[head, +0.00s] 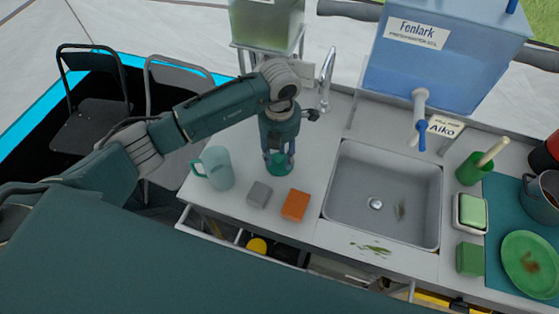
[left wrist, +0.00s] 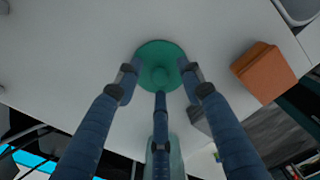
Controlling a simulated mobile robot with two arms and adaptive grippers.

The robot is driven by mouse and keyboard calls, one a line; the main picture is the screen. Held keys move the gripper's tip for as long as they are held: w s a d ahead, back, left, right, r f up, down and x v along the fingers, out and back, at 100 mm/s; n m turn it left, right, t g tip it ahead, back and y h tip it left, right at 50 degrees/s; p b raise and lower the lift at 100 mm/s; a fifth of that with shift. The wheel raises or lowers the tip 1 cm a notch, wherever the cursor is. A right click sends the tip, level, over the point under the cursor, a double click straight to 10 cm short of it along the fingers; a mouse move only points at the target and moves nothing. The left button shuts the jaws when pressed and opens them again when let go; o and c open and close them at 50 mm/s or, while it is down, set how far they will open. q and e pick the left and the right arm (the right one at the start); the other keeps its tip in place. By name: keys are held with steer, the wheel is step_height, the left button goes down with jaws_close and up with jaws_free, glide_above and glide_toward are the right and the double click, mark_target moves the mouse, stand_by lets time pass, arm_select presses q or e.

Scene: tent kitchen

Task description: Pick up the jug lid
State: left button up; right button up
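The jug lid (left wrist: 158,50) is a round teal-green disc with a knob in its middle, lying flat on the pale counter. In the head view the lid (head: 279,168) is partly hidden under my left gripper (head: 279,155), which points straight down over it. In the left wrist view the fingers of the left gripper (left wrist: 160,82) are spread around the knob, with gaps between them and it, so the gripper looks open. The translucent teal jug (head: 217,168) stands upright to the left of the lid. My right gripper is not in view.
A grey block (head: 259,194) and an orange block (head: 295,204) lie in front of the lid. The sink (head: 375,195) is to the right. A clear tank (head: 266,22) stands behind my gripper. An open drawer (head: 222,232) sits below the counter's front edge.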

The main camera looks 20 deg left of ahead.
arm_select(q)
steer(key=c, duration=0.9)
